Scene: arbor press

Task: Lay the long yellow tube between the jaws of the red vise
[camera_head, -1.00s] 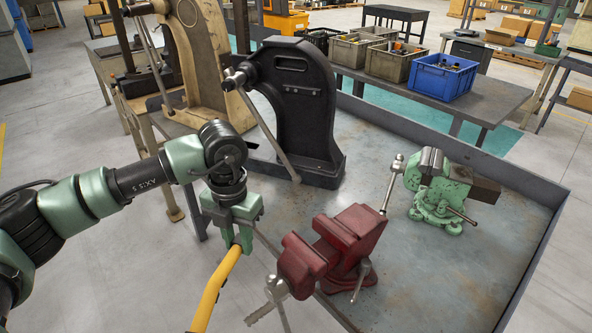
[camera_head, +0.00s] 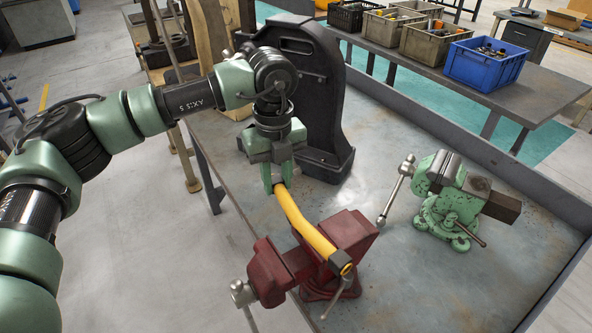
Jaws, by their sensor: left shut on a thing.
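The red vise (camera_head: 270,273) stands at the front edge of the grey metal workbench, with its jaws apart. My left gripper (camera_head: 279,184) is shut on the far end of the long yellow tube (camera_head: 302,219), just behind the vise. The tube slopes from the gripper toward the camera, over the gap between the jaws, and its dark open end (camera_head: 341,265) shows near the vise's front side. I cannot tell whether the tube rests in the gap or hangs just above it. My right gripper is not in view.
A black arbor press (camera_head: 317,100) stands behind my left gripper. A green vise (camera_head: 450,205) is on the bench to the right. Bins, including a blue one (camera_head: 487,68), stand on the table behind. The bench's right front (camera_head: 440,290) is clear.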

